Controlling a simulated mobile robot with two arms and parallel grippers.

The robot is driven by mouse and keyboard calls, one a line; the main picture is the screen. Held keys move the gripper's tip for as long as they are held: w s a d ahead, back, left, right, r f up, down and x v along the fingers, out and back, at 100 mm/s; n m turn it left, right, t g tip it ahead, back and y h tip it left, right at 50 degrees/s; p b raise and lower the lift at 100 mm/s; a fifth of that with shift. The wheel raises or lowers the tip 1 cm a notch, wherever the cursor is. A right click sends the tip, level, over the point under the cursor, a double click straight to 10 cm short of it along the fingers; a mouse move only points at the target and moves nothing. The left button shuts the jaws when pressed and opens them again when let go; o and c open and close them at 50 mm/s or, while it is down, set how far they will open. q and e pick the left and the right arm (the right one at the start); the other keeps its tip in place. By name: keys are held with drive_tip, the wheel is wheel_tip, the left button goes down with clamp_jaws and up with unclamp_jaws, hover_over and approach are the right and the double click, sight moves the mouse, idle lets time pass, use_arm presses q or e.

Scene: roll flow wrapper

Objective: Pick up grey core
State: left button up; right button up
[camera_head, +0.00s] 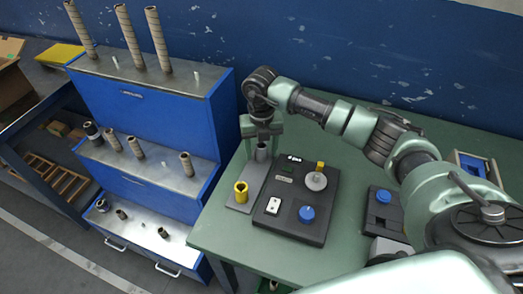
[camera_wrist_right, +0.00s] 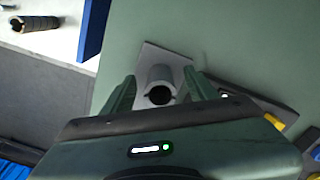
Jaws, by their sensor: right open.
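The grey core (camera_head: 262,152) stands upright at the back of a flat grey plate (camera_head: 246,205) on the green table. My right gripper (camera_head: 263,136) reaches down over it from above. In the right wrist view the grey core (camera_wrist_right: 160,84) shows its dark round opening and sits between the two open fingers of the right gripper (camera_wrist_right: 158,92), with a gap visible on the sides. My left gripper is not in either view.
A yellow core (camera_head: 241,192) stands at the plate's front. A dark control panel (camera_head: 297,203) with a blue knob and a grey disc lies to the right. A blue stepped cabinet (camera_head: 150,110) holding several brown rolls stands left of the table (camera_head: 335,255).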

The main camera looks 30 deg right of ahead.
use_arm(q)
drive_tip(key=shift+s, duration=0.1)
use_arm(e)
clamp_jaws()
drive_tip(key=shift+r, duration=0.2)
